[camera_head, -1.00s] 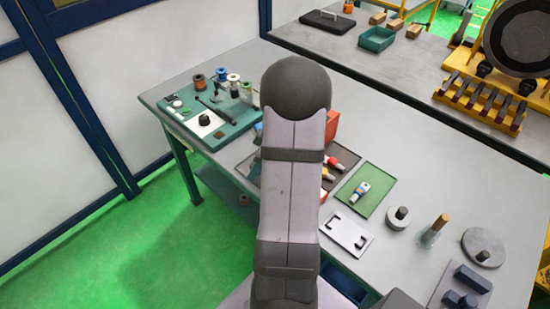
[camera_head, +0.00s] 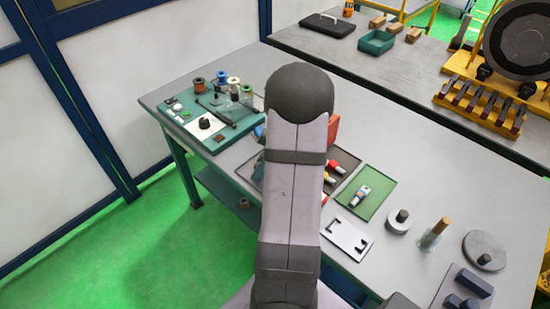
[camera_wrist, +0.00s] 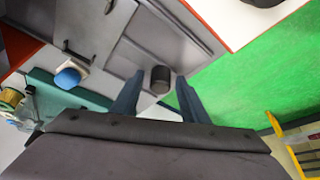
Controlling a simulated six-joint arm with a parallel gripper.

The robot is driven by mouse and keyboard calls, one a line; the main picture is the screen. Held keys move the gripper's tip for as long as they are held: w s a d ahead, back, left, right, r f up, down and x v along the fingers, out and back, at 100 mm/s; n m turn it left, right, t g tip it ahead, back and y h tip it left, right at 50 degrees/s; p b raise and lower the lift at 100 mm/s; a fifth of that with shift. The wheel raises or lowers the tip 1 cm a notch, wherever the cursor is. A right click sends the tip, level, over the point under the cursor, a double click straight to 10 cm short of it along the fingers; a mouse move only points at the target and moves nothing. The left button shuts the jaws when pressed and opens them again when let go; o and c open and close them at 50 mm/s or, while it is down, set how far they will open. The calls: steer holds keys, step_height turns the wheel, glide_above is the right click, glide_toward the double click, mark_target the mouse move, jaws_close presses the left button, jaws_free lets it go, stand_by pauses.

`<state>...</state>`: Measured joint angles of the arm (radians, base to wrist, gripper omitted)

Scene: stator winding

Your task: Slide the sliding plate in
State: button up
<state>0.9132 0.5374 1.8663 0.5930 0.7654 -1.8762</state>
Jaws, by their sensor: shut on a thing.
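In the wrist view, my gripper (camera_wrist: 159,77) has its two blue-grey fingers on either side of a dark round knob (camera_wrist: 160,83) and is shut on it. The knob stands by the grey sliding plate (camera_wrist: 148,50), which lies in a grey recessed area. How far the plate is in cannot be told. In the head view my arm hides the gripper and the plate. A red box edge (camera_head: 333,128) shows to the right of my arm.
The teal board (camera_head: 180,122) with spools lies at the table's left end. A green mat (camera_head: 382,196) and white plate (camera_head: 347,238) lie right of my arm. The table's middle right is clear.

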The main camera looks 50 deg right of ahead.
steer(key=shift+s+d+f, duration=0.1)
steer(key=shift+d+f, duration=0.05)
steer(key=shift+d, duration=1.15)
steer(key=shift+s+d+f, duration=0.1)
steer(key=shift+d+f, duration=0.05)
steer(key=shift+d, duration=1.1)
steer(key=shift+s+d+f, duration=0.1)
steer(key=shift+d+f, duration=0.05)
steer(key=shift+d, duration=1.15)
steer(key=o, duration=0.4)
steer(key=shift+c, duration=0.2)
steer(key=shift+r, duration=0.15)
steer(key=shift+w+d+r+p, duration=0.1)
steer(key=shift+w+r+p, duration=0.15)
steer(key=shift+r, duration=0.45)
steer(key=shift+d+r+p, duration=0.1)
steer(key=shift+r+p, duration=1.15)
steer(key=shift+r, duration=1.15)
steer(key=shift+w, duration=0.1)
